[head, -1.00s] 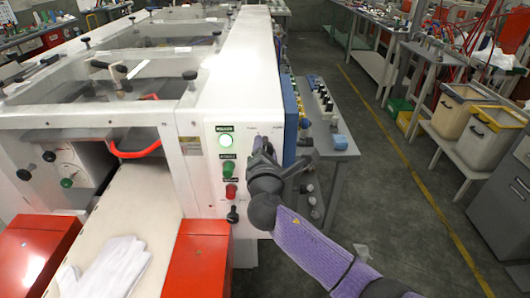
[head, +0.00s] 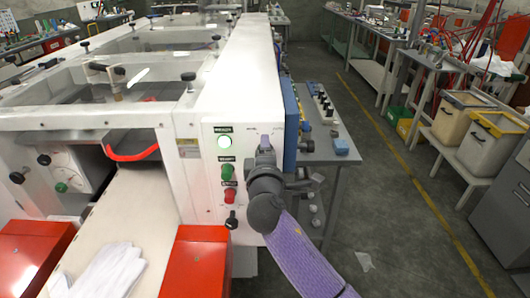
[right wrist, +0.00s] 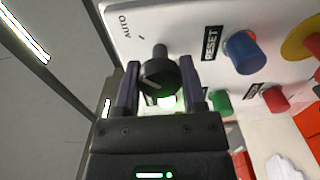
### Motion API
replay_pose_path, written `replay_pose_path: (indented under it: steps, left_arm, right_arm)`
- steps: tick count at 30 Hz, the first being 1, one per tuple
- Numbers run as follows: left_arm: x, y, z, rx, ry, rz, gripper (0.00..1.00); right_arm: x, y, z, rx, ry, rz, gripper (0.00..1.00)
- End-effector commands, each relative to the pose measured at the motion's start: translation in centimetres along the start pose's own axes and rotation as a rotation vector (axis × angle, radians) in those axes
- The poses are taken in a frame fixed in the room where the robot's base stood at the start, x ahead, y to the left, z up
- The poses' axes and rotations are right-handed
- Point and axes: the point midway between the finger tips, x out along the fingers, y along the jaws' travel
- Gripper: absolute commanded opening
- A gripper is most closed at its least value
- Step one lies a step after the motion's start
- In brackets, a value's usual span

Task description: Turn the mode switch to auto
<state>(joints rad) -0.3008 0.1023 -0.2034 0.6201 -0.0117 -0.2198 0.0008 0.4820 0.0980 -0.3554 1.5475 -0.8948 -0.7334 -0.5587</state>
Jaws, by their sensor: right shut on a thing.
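The mode switch (right wrist: 159,80) is a dark round knob on the white panel in the right wrist view. The AUTO label (right wrist: 117,23) and a short tick mark stand above and left of it. My right gripper (right wrist: 160,72) is shut on the knob, one finger on each side. In the head view my right gripper (head: 265,152) is at the upper right of the control panel (head: 203,150) and hides the switch. I cannot tell which way the knob's pointer faces. My left gripper is not in view.
A lit lamp (head: 224,142), a green button (head: 227,172) and a red button (head: 230,195) sit left of my gripper. A blue RESET button (right wrist: 243,52) is close to the right finger. A white glove (head: 108,272) lies below.

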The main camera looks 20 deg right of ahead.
Motion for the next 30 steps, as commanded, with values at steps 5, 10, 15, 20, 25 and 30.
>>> replay_pose_path:
  steps: [5, 10, 15, 20, 25, 30]
  left_arm:
    - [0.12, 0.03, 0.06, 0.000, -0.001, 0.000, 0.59]
    - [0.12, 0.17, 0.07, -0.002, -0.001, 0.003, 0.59]
    - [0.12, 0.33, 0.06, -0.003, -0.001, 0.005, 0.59]
    - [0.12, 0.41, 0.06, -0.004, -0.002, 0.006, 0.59]
    - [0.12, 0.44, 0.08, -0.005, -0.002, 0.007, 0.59]
    - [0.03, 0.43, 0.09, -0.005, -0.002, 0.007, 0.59]
  right_arm:
    - [-0.03, -0.22, 0.01, 0.022, -0.001, -0.005, 0.00]
    - [-0.03, -0.20, 0.00, 0.027, -0.001, -0.005, 0.00]
    - [-0.03, -0.21, 0.00, 0.026, -0.001, -0.005, 0.00]
    - [-0.03, -0.19, 0.00, 0.026, -0.001, -0.005, 0.71]
    - [-0.02, -0.11, 0.00, 0.025, 0.000, -0.003, 0.87]
    - [-0.24, -0.04, -0.02, 0.026, 0.000, -0.002, 0.87]
